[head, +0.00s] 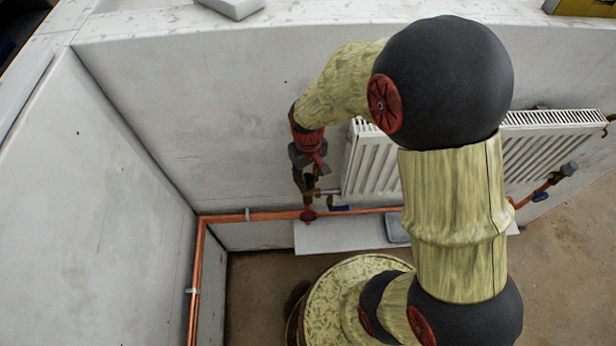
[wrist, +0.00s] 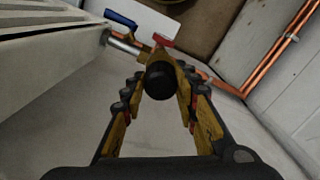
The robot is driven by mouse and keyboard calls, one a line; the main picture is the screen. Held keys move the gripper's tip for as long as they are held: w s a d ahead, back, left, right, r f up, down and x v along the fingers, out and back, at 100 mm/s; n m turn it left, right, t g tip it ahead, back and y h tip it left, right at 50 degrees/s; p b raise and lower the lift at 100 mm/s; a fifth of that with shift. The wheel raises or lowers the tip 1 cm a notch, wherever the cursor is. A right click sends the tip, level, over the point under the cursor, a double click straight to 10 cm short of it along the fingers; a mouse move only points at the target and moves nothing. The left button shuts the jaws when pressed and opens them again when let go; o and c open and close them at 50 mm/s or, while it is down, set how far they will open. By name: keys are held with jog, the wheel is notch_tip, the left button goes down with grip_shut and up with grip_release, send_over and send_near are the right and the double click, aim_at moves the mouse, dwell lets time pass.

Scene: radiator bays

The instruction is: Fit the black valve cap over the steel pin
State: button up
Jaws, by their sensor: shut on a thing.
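My gripper (head: 308,168) points down beside the left end of the white radiator. In the wrist view, the gripper (wrist: 162,72) is shut on the black valve cap (wrist: 160,82), a dark round piece between the fingertips. In the head view, the cap (head: 309,183) is a small dark shape just above the valve fittings. The steel pin cannot be made out; the cap and fingers cover the area below. I cannot tell whether the cap touches the valve.
The white radiator (head: 372,165) stands close on the right. A blue lever (head: 338,207) and copper pipe (head: 265,216) lie below. A white ledge (head: 330,238) runs under the pipe. The pale left wall (head: 95,200) leaves free room left of the gripper.

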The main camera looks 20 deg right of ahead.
jog(key=shift+f+b, duration=0.6)
jog(key=shift+f, duration=0.8)
dwell(1.3)
jog(key=o, duration=0.9)
jog(key=shift+o, duration=1.3)
jog(key=shift+o, duration=1.2)
jog(key=shift+r+p, duration=2.1)
jog(key=shift+r, duration=0.55)
